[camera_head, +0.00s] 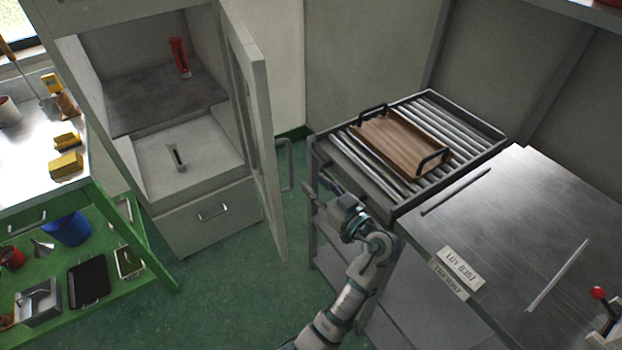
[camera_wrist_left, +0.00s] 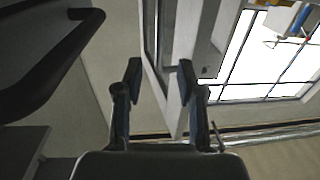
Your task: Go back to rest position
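My left arm (camera_head: 345,300) reaches up from the bottom of the head view. Its gripper (camera_head: 326,187) is beside the near left edge of the roller table (camera_head: 400,208), right of the open cabinet door (camera_head: 262,150). In the left wrist view the two fingers of this gripper (camera_wrist_left: 160,72) stand apart with nothing between them, so it is open and empty. My right gripper is in neither view. A wooden tray (camera_head: 405,146) with two black handles lies on the rollers, apart from my gripper.
The door belongs to a grey cabinet (camera_head: 205,200) with a red-handled thing (camera_head: 179,57) inside. A steel worktable (camera_head: 520,215) stands at right, a green bench (camera_head: 120,290) at left. Green floor (camera_head: 240,290) is clear between them. A dark curved bar (camera_wrist_left: 60,65) is close in the wrist view.

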